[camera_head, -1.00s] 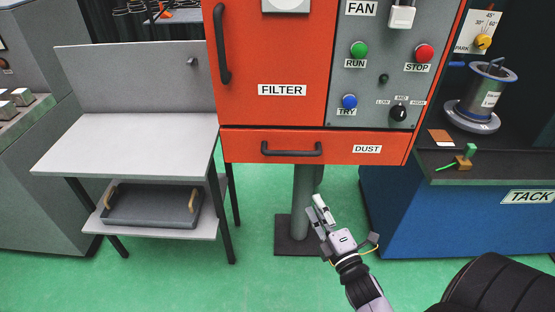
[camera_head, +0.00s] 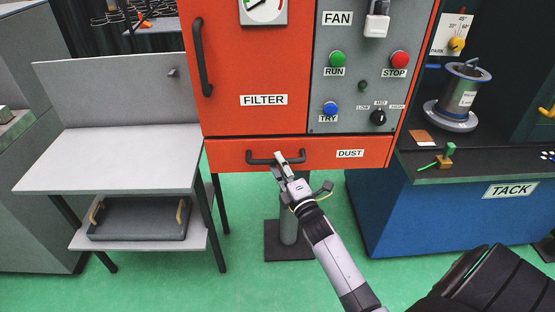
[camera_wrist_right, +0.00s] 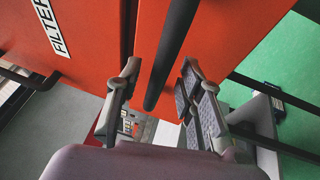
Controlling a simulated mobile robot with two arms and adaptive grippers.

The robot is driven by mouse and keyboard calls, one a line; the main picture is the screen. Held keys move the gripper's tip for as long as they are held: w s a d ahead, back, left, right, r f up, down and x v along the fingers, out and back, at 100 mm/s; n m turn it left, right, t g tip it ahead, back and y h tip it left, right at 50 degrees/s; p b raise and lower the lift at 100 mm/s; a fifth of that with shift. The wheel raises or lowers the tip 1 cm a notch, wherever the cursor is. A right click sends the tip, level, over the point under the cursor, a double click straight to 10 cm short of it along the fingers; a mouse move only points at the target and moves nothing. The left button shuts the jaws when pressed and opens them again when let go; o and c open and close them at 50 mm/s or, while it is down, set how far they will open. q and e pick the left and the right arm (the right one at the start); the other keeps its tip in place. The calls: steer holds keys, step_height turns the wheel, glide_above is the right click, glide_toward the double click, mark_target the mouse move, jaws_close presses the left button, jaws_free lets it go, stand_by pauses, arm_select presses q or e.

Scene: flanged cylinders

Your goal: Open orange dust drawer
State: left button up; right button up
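The orange dust drawer (camera_head: 225,154), labelled DUST, is flush under the orange and grey cabinet and looks closed. Its dark bar handle (camera_head: 259,161) runs across the front. My right gripper (camera_head: 282,162) is at the handle and covers part of it in the head view. In the right wrist view, the gripper (camera_wrist_right: 161,68) is open, with one finger on each side of the dark handle bar (camera_wrist_right: 170,55). I cannot tell whether a finger touches the bar. My left gripper is not in view.
The FILTER door (camera_head: 255,60) and FAN panel (camera_head: 350,75) are above the drawer. A grey side table (camera_head: 110,155) with a tray (camera_head: 140,218) below stands left. The blue TACK bench (camera_head: 440,220) stands right. Green floor lies open in front.

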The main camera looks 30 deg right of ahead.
steer(key=shift+x, duration=0.95)
jaws_close()
